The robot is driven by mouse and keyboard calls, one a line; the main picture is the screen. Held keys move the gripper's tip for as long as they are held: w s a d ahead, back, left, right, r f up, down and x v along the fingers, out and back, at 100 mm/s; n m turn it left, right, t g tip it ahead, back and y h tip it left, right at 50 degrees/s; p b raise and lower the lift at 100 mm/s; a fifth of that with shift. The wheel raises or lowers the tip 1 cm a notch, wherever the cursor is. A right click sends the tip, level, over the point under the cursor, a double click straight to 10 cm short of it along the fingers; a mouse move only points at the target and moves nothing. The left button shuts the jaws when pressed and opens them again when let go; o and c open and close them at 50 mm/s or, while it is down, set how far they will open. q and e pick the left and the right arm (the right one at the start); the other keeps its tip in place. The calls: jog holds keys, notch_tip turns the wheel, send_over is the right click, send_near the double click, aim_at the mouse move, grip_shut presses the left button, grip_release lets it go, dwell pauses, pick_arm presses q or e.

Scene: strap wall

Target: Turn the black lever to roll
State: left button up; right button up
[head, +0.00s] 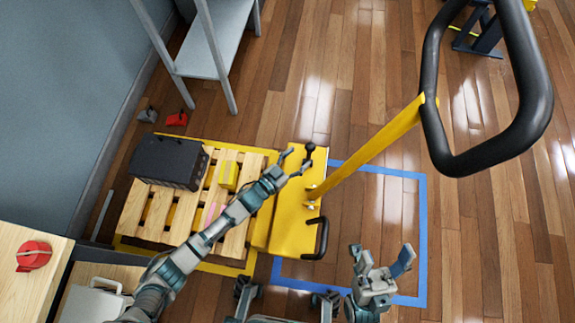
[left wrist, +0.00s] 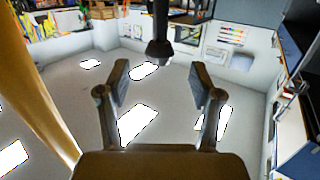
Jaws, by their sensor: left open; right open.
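The black lever (head: 309,150) with its round knob stands up on the yellow pallet jack body (head: 287,232). In the left wrist view the black lever (left wrist: 160,45) shows at the top centre, in line with the gap between the fingers. My left gripper (head: 297,163) is open right beside the lever; I see no contact. Its open fingers also show in the left wrist view (left wrist: 160,80). My right gripper (head: 382,262) is open and empty, low over the floor, to the right of the jack.
A yellow bar (head: 372,150) rises to a large black loop handle (head: 436,135) at right. A smaller black handle (head: 322,238) is on the jack. A wooden pallet (head: 150,208) bears a dark crate (head: 168,162) and a yellow block (head: 228,175). Blue tape (head: 422,215) outlines open floor.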

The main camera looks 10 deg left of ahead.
pick_arm(q)
jog(key=v, duration=0.5)
jog(key=shift+s+a, duration=0.1)
jog(key=shift+a, duration=0.05)
